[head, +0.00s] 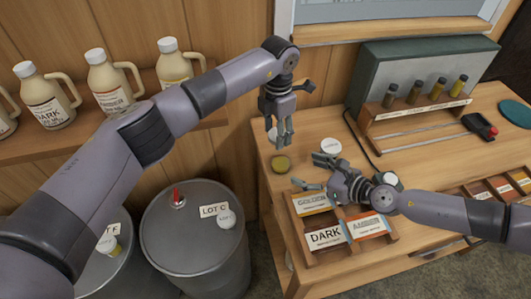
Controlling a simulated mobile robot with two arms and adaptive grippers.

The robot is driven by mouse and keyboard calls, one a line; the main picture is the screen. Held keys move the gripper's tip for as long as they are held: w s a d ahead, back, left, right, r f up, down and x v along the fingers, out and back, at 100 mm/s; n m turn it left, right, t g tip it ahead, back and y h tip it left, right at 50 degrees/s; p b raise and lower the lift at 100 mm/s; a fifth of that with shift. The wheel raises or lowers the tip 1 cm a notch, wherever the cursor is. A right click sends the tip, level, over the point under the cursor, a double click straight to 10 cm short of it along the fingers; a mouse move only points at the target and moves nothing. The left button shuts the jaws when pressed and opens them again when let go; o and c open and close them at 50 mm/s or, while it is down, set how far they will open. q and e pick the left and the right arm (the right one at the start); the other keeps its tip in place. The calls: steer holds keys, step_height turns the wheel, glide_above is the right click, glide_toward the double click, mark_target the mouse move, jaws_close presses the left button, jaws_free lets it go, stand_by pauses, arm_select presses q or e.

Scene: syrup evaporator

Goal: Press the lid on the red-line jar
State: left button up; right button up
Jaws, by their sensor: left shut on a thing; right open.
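A small jar (281,163) with a yellow-brown top stands near the left edge of the wooden table; no red line can be made out on it. My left gripper (280,137) points down above and slightly behind the jar. It is shut on a small white round thing (272,134) that looks like a lid, mostly hidden by the fingers. It is apart from the jar in the picture. My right gripper (312,171) is open and empty, its fingers pointing left toward the jar from the right. A white disc (331,146) lies behind the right gripper.
A wooden card tray (325,258) with DARK and other labels sits at the table's front left. A rack with several sample vials (415,93) stands at the back. Jugs (106,82) line a shelf at left; a LOT C drum (193,238) stands below.

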mark_target(288, 163)
steer(key=shift+f+v, duration=0.2)
steer(key=shift+v, duration=0.85)
steer(key=x, duration=1.2)
steer(key=shift+r, duration=0.2)
steer(key=shift+w+a+f, duration=0.15)
steer(key=shift+a+f, duration=0.05)
steer(key=shift+c, duration=0.2)
jaws_close()
